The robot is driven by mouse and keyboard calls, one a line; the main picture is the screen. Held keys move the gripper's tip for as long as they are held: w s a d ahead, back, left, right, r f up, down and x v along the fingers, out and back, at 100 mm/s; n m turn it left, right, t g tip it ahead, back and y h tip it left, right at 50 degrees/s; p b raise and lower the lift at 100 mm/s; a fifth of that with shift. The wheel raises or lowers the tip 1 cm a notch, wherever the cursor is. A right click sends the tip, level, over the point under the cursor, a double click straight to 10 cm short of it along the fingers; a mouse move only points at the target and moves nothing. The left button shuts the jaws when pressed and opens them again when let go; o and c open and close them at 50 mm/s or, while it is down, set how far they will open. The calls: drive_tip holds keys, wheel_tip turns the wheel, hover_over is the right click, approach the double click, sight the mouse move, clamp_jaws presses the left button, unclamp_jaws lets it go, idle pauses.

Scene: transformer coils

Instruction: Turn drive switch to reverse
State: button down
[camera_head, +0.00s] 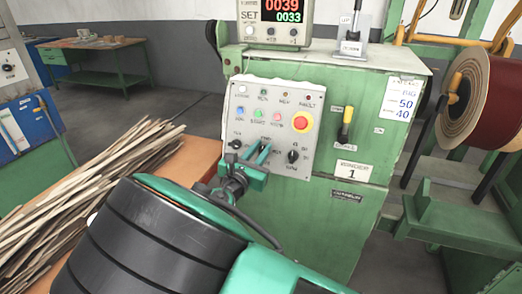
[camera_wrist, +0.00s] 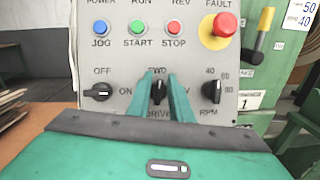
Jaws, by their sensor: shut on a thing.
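The control panel (camera_head: 272,125) is a light grey plate on the front of the green machine. The drive switch (camera_wrist: 159,92) is a black knob in the middle of the panel's bottom row, above the word DRIVE. It stands about upright, toward the FWD label above it; the REV label on its right is partly hidden by a finger. My gripper (camera_wrist: 160,84) has one green finger on each side of the knob and is shut on it. In the head view my gripper (camera_head: 262,154) reaches the panel and hides the drive switch.
The OFF/ON knob (camera_wrist: 98,92) is to the left and the RPM knob (camera_wrist: 211,91) to the right, both close to my fingers. A red emergency button (camera_wrist: 222,29) and a yellow-handled lever (camera_head: 346,124) are further right. Wooden strips (camera_head: 92,180) lie left.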

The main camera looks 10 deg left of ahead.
drive_tip(key=m, duration=0.2)
drive_tip(key=m+g+h, duration=0.1)
drive_tip(key=m+h, duration=0.1)
drive_tip(key=m, duration=0.1)
drive_tip(key=shift+s+f+m+g, duration=0.1)
drive_tip(key=shift+f+m+g, duration=0.2)
drive_tip(key=shift+f, duration=0.05)
drive_tip(key=m+g, duration=0.1)
drive_tip(key=m, duration=0.2)
drive_tip(key=m+g+h, duration=0.1)
drive_tip(key=m, duration=0.2)
drive_tip(key=m+g, duration=0.1)
drive_tip(key=m, duration=0.3)
drive_tip(key=shift+s+d+f+g+h, duration=0.15)
drive_tip(key=shift+s+f+g+h, duration=0.05)
drive_tip(key=shift+f+g+h, duration=0.1)
drive_tip(key=shift+m+g, duration=0.5)
drive_tip(key=shift+m, duration=1)
drive_tip(key=c, duration=1.9)
unclamp_jaws()
drive_tip(key=shift+o, duration=0.2)
